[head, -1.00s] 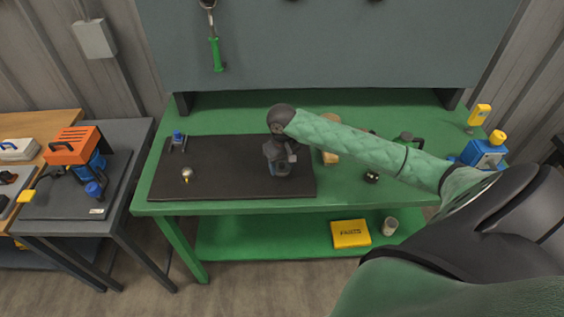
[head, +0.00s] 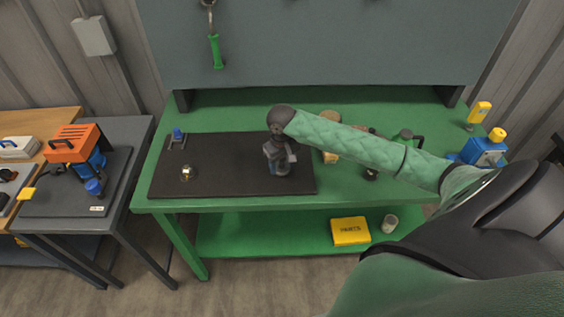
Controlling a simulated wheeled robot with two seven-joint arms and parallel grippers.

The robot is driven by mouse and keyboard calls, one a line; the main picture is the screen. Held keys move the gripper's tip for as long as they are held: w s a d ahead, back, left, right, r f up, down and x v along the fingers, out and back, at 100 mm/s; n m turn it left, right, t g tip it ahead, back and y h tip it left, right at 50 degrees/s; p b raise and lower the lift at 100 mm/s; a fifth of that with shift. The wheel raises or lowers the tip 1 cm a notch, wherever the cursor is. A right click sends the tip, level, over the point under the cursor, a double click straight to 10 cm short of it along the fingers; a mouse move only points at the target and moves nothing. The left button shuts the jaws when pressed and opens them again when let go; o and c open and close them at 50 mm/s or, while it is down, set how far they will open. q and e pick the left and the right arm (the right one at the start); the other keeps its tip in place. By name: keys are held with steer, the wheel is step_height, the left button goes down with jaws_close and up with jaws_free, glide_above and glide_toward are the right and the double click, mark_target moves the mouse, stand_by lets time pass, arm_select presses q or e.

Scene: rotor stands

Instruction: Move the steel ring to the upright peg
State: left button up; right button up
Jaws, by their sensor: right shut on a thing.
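My right gripper (head: 277,172) is over the right part of the dark mat (head: 230,185), pointing down. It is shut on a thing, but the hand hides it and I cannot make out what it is. A small shiny, silvery piece with some yellow (head: 187,173) stands at the left front of the mat. It is too small to tell whether it is the steel ring or a peg. A small grey stand with a blue top (head: 177,138) is at the mat's back left corner. I cannot identify the upright peg for certain. My left gripper is not in view.
The green workbench (head: 230,207) carries the mat. A grey side table (head: 60,227) with an orange-topped machine (head: 75,143) is left. The mat's middle is clear.

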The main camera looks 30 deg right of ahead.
steer(key=shift+f, duration=0.5)
steer(key=o, duration=1.5)
steer(key=shift+c, duration=0.2)
steer(key=shift+r+p, duration=1.6)
steer(key=shift+p, duration=0.1)
steer(key=shift+r+p, duration=1.05)
steer(key=shift+r, duration=1.85)
